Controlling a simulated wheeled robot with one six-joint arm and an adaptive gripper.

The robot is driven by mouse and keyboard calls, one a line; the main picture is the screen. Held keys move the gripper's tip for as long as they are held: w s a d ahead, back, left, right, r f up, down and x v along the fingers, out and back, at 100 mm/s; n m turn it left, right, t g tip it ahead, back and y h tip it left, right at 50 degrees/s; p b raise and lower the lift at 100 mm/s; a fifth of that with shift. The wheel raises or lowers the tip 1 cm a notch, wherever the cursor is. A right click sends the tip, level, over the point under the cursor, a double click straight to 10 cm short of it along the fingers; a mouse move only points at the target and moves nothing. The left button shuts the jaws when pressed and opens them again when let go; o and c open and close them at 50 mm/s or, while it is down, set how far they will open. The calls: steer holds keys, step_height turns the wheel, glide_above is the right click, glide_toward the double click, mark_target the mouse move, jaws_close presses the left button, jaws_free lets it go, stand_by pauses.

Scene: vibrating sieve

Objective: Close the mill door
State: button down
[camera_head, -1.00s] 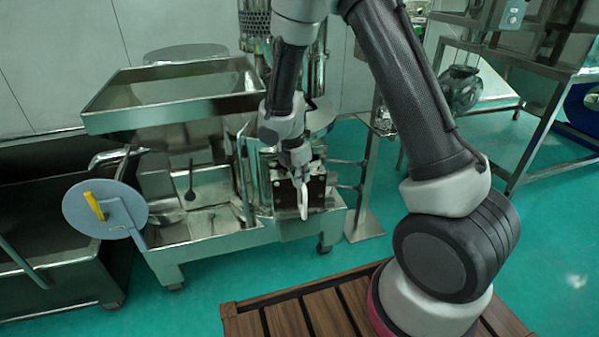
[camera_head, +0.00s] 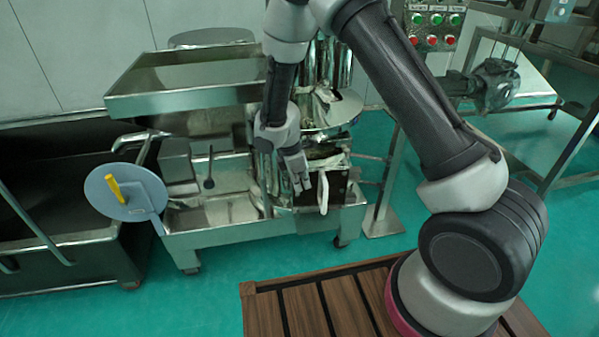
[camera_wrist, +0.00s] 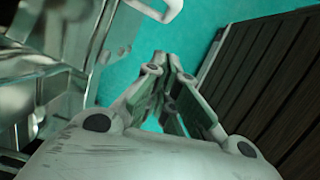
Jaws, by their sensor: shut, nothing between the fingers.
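The steel mill stands ahead of me. A dark box with a white upright handle (camera_head: 323,193) is at its front right. A round grey plate (camera_head: 126,192) with a yellow grip stands swung out at the machine's left. I cannot tell for certain which of these is the mill door. My gripper (camera_head: 304,187) points down, shut and empty, just left of the white handle in the head view; contact cannot be told. In the wrist view my fingers (camera_wrist: 172,62) are together, and a white handle-like piece (camera_wrist: 162,10) shows beyond them at the top.
A steel tray (camera_head: 190,100) tops the machine's left side. A dark trough (camera_head: 70,262) stands at far left. A wooden slatted platform (camera_head: 300,297) lies in front. A stand with buttons (camera_head: 435,30) and a steel frame are at right. Green floor is open between.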

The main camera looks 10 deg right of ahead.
mark_target(321, 184)
steer(key=shift+w+d+f, duration=0.1)
steer(key=shift+d+f, duration=0.65)
steer(key=shift+d, duration=0.35)
steer(key=shift+w+d+f, duration=0.1)
steer(key=shift+d+f, duration=0.65)
steer(key=shift+d, duration=0.35)
steer(key=shift+d, duration=0.1)
steer(key=shift+w+d, duration=0.25)
steer(key=shift+d, duration=0.35)
steer(key=shift+w+d, duration=0.2)
steer(key=shift+d, duration=0.35)
